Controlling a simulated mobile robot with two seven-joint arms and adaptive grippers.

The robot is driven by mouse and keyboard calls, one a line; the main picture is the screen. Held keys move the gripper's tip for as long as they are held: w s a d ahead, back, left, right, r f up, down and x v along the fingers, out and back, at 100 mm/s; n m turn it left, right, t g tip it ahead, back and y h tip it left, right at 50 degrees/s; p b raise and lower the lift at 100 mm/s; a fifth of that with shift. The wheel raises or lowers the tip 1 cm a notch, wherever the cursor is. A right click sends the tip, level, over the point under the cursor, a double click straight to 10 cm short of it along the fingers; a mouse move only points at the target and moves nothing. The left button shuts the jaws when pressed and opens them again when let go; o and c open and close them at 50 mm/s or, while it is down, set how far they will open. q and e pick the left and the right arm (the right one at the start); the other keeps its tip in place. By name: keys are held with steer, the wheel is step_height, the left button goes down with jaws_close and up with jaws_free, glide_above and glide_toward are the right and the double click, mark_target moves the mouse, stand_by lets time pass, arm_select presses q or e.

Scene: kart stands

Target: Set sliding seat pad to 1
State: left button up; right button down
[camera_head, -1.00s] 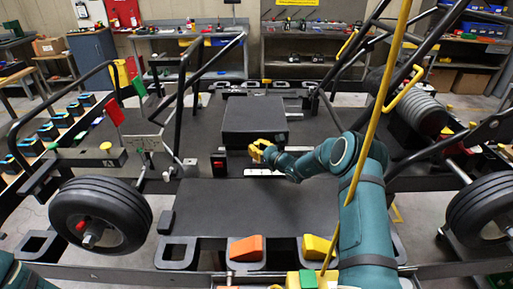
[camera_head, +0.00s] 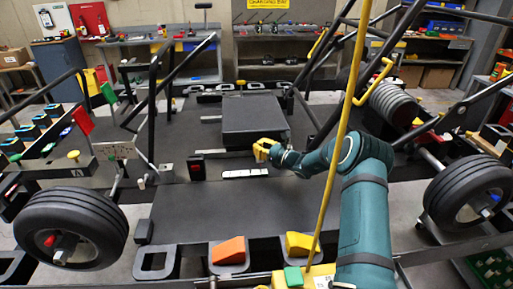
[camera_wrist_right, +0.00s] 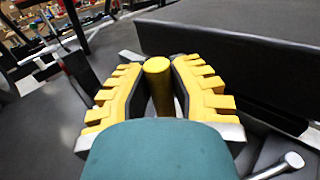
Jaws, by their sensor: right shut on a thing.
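The sliding seat pad is the thick black block (camera_head: 252,115) on the dark deck (camera_head: 200,205). My right gripper (camera_head: 262,148) is at its front right edge. In the right wrist view the jaws (camera_wrist_right: 157,92) are shut around an upright yellow knob (camera_wrist_right: 157,68), and the side of the black pad (camera_wrist_right: 225,40) rises just beyond. A white marked strip (camera_head: 245,173) lies on the deck in front of the pad; its marks are too small to read. My left gripper is out of view.
A small black block with a red mark (camera_head: 196,167) stands left of the strip. A yellow pole (camera_head: 345,120) crosses in front of my right arm. Black frame tubes (camera_head: 325,60) rise behind and right. Orange (camera_head: 229,250) and yellow (camera_head: 302,245) wedges sit at the front.

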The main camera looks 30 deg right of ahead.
steer(key=c, duration=0.8)
jaws_free()
steer(key=shift+s+d, duration=0.1)
steer(key=shift+d, duration=0.3)
steer(key=shift+a, duration=0.1)
steer(key=shift+s, duration=0.1)
steer(key=v, duration=1.2)
